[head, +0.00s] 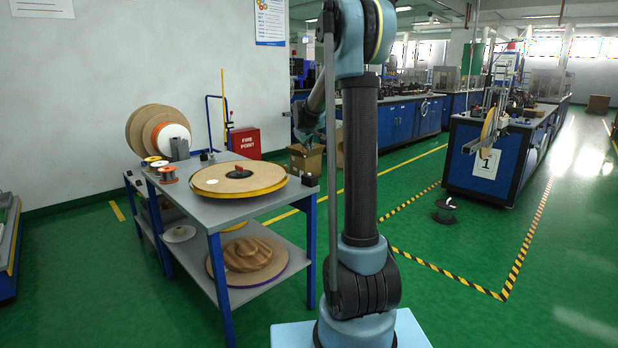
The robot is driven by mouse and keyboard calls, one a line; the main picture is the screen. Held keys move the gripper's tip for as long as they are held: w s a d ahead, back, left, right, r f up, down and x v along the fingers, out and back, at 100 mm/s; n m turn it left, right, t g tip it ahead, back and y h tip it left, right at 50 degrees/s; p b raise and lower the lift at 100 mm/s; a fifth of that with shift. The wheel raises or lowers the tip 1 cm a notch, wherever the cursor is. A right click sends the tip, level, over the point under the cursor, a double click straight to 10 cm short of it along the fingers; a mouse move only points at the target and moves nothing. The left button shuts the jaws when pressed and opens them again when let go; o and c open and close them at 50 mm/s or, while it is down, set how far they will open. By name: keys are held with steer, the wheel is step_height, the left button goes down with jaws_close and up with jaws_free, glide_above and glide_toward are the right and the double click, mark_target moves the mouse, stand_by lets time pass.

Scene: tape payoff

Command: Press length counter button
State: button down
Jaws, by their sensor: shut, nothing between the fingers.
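I cannot make out a length counter or its button for certain. A small dark box (309,180) sits at the right corner of the grey cart top (215,230); its details are too small to read. A large tan reel with a yellow edge (215,182) lies flat on the cart, with a dark and red hub piece (238,171). The blue machine bench (465,160) with the "1" sign at the right carries an upright tape reel (489,130). My gripper (305,138) is small and dark, raised behind my arm above the cart's far right side. It is shut and empty.
More reels (150,128) and small spools stand at the cart's back left. The lower shelf holds another large reel (246,256). A cardboard box (305,160) and a red fire-point box (245,143) stand behind. A black spool (445,211) lies on open green floor.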

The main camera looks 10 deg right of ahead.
steer(key=shift+f, duration=0.15)
steer(key=shift+f, duration=4.3)
steer(key=shift+f, duration=0.1)
steer(key=shift+f, duration=0.2)
steer(key=shift+f, duration=0.45)
steer(key=shift+s+r, duration=0.1)
steer(key=shift+r, duration=0.75)
steer(key=shift+r, duration=2.55)
